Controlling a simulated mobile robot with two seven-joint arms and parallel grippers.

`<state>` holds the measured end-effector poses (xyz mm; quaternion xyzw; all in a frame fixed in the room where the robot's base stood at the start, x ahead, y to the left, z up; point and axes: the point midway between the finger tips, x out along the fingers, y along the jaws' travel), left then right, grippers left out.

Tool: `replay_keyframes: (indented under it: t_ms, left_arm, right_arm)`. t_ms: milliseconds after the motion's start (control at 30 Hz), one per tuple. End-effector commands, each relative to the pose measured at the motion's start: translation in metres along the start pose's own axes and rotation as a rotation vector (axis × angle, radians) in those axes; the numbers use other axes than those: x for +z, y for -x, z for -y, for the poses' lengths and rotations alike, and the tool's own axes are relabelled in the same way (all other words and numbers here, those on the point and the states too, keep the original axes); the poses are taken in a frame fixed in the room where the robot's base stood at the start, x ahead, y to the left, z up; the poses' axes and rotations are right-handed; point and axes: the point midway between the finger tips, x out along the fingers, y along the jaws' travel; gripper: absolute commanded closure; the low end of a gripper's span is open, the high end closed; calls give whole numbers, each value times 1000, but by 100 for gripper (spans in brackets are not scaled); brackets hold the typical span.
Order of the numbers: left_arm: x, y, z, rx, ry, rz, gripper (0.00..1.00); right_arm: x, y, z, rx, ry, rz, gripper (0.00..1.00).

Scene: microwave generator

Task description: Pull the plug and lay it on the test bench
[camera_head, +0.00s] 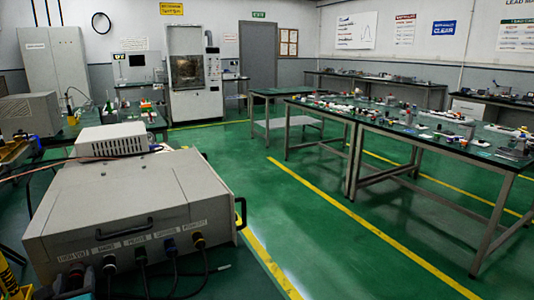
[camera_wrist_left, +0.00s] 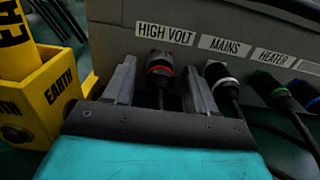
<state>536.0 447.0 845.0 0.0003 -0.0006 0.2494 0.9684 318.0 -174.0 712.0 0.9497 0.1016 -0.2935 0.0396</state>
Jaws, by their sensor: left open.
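A grey generator box (camera_head: 130,205) stands at the front left in the head view, with a row of labelled plugs along its front. The HIGH VOLT plug (camera_wrist_left: 160,68), black with a red ring, sits in its socket in the left wrist view, its cable hanging down. My left gripper (camera_wrist_left: 160,80) is open, with one finger on each side of this plug; contact cannot be told. In the head view my left gripper (camera_head: 77,276) shows at the bottom edge. A dark green bench top (camera_head: 238,280) shows beside the box. My right gripper is not in view.
The MAINS plug (camera_wrist_left: 218,75), with a white ring, is close beside my right-hand finger. A yellow EARTH block (camera_wrist_left: 50,95) stands just left of my gripper. Other cables hang along the front. Cluttered tables (camera_head: 440,140) stand across the aisle.

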Motion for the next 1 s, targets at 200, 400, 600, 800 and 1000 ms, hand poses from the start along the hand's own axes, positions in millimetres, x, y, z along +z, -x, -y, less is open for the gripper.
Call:
replay_keyframes:
  t_ms: [200, 400, 600, 800, 1000]
  left_arm:
    - [0, 0, 0, 0, 0, 0, 53]
    - [0, 0, 0, 0, 0, 0, 72]
    - [0, 0, 0, 0, 0, 0, 92]
    - [0, 0, 0, 0, 0, 0, 100]
    - [0, 1, 0, 0, 0, 0, 100]
  right_arm:
    - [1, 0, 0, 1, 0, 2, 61]
    - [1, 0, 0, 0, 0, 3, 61]
    - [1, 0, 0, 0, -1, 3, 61]
    - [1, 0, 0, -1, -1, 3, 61]
    - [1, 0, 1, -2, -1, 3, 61]
